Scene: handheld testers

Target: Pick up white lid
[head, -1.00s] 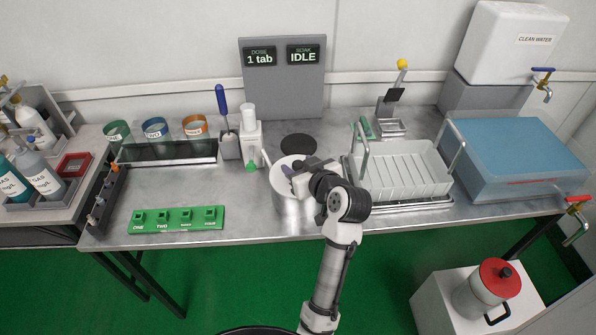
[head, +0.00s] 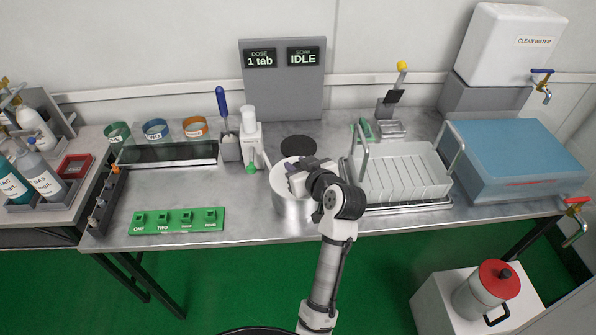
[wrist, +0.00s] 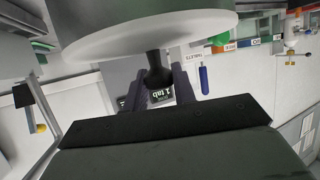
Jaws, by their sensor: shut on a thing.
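The white lid (head: 281,171) is at the top of the metal pot (head: 290,203), in the middle of the bench in the head view. My gripper (head: 298,177) is over it and covers much of it. In the wrist view, the lid (wrist: 150,38) fills the upper part as a wide white disc. Its black knob (wrist: 158,67) is between my gripper's two fingers (wrist: 160,88), which are shut on it. I cannot tell whether the lid rests on the pot or is slightly above it.
A white dish rack (head: 405,175) stands close on the right of the pot. A white dispenser (head: 250,140) stands behind left, and a green numbered block (head: 177,220) lies left. A black disc (head: 298,145) is behind the pot. Bare bench lies between block and pot.

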